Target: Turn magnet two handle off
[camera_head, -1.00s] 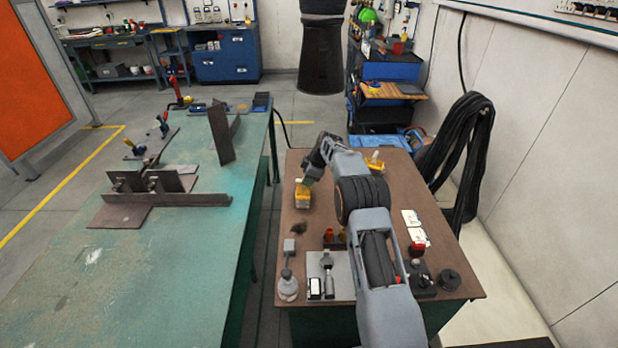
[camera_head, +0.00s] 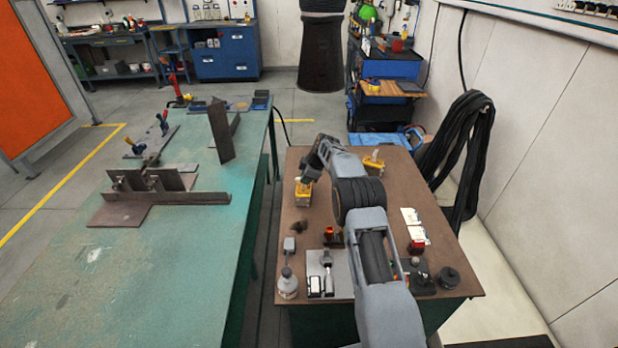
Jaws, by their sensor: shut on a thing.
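Two yellow magnets sit on the brown tabletop. The left magnet (camera_head: 303,196) is under my gripper (camera_head: 308,177), which is shut on its handle; the fingertips and most of the handle are small and partly hidden. The right magnet (camera_head: 374,164) stands farther back, just right of my forearm, with a pale upright part on top. No label shows which of them is magnet two, and the exact handle angle is too small to tell.
The brown table (camera_head: 300,262) also holds a bottle (camera_head: 288,284), a grey plate with tools (camera_head: 328,276), white cards (camera_head: 411,216) and a black round part (camera_head: 449,278). A green welding table (camera_head: 185,255) with steel pieces stands to the left.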

